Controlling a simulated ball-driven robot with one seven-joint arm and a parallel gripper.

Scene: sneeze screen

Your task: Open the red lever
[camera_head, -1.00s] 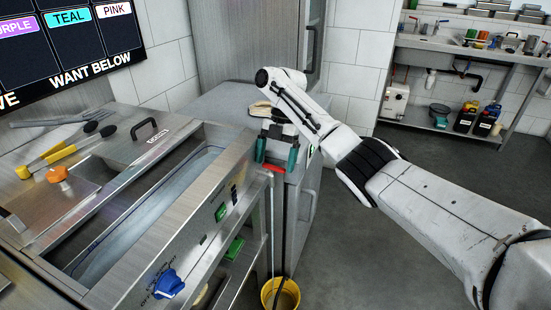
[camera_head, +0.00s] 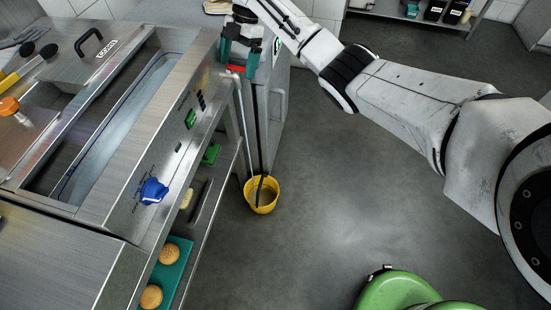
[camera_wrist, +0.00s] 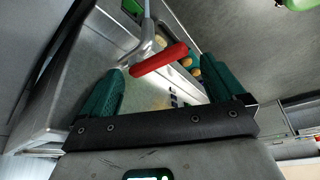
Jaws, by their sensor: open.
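The red lever (camera_head: 236,69) sits at the far right corner of the steel counter unit in the head view, at the top of a thin pipe. In the wrist view the red lever (camera_wrist: 159,59) lies slanted just beyond the fingertips, in the gap between them. My gripper (camera_head: 240,62) is open, with its teal fingers on either side of the lever. The fingers also show in the wrist view (camera_wrist: 165,78). I cannot tell whether either finger touches the lever.
A yellow bucket (camera_head: 262,196) stands on the floor below the pipe. The steel counter (camera_head: 178,95) carries a blue knob (camera_head: 153,191) on its front. Buns (camera_head: 151,297) lie on a teal tray on a lower shelf. The grey floor (camera_head: 315,200) to the right is mostly clear.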

